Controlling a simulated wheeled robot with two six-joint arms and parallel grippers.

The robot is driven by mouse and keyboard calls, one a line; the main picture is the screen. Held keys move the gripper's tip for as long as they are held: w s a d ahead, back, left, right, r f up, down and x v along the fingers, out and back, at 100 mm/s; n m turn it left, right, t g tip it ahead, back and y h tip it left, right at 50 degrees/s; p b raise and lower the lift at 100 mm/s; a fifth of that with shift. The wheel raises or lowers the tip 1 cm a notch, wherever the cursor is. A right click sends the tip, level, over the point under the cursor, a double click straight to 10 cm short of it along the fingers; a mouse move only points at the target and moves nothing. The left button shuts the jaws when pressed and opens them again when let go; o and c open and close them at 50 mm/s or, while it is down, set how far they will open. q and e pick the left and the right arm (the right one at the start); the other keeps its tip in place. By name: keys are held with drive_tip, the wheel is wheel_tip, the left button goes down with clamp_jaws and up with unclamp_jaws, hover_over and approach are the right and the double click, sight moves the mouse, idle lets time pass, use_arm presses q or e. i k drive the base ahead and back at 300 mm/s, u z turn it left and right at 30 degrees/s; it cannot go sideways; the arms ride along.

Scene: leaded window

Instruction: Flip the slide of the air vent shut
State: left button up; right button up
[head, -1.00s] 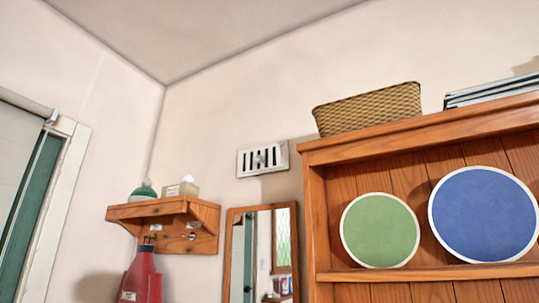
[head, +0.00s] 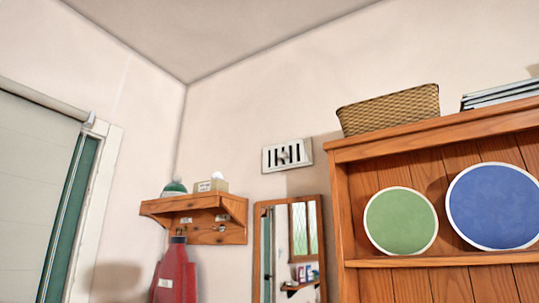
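The air vent (head: 287,155) is a small white rectangular plate high on the back wall, above the mirror and left of the wooden dresser. Dark upright slots show in it, so it looks at least partly open. A small grey knob sits near its middle. Neither of my grippers is in the head view.
A wooden dresser (head: 440,145) with a green plate (head: 401,221), a blue plate (head: 494,206) and a wicker basket (head: 389,109) stands at right. Below the vent hangs a mirror (head: 290,250). A small shelf (head: 196,215) with a red garment (head: 174,273) is at left, near a window blind (head: 35,190).

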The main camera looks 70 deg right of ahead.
sight(285, 155)
drive_tip(key=i, duration=1.2)
drive_tip(key=z, duration=3)
drive_tip(key=k, duration=1.25)
drive_tip(key=u, duration=0.8)
drive_tip(key=i, duration=1.55)
drive_tip(key=z, duration=0.2)
